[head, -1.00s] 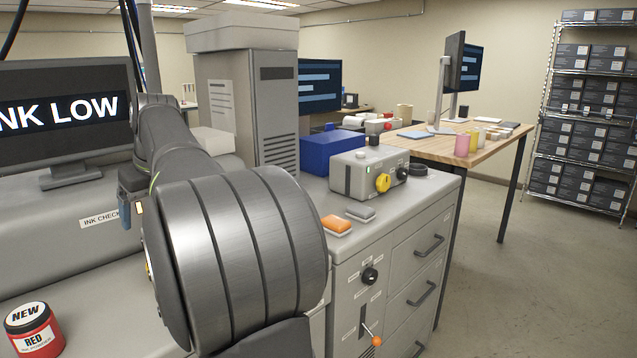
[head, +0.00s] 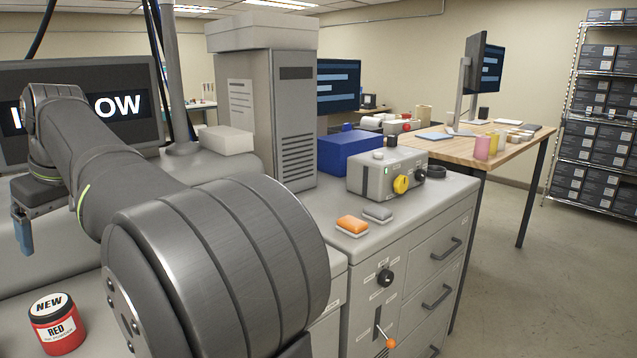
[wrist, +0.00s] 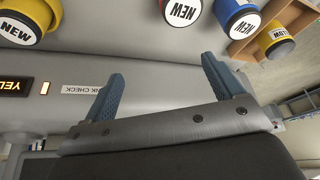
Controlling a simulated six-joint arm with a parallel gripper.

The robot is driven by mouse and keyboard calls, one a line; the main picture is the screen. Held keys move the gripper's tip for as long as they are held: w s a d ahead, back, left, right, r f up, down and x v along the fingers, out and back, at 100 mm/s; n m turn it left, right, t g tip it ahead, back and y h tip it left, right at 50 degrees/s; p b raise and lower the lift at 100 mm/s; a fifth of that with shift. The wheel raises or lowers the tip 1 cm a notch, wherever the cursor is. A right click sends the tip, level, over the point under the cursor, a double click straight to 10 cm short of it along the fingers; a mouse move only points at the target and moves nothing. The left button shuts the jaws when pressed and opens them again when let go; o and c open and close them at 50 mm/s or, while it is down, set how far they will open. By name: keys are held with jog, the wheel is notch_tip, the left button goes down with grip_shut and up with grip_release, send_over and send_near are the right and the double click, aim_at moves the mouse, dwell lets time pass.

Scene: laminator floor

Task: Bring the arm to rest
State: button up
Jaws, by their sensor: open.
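My gripper (wrist: 160,85) shows in the wrist view with its two blue fingers spread wide apart and nothing between them. In the head view one blue finger of my gripper (head: 23,232) points down at the left edge, in front of the grey machine and apart from it. My arm stretches from the bottom middle of the head view up to the left. It covers part of the monitor and of the grey machine.
A red ink jar (head: 58,325) marked NEW stands at the lower left. Several jars, among them a yellow one (wrist: 28,20), line the wrist view's top. A monitor (head: 140,105) stands behind my arm.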

jog(key=s+a+r+n, duration=0.1)
jog(key=s+a, duration=0.1)
jog(key=s, duration=0.5)
jog(key=s+a+r+n+g, duration=0.1)
jog(key=s+a, duration=0.2)
jog(key=s, duration=0.3)
jog(key=shift+s+a+n, duration=0.15)
jog(key=shift+s+n, duration=0.25)
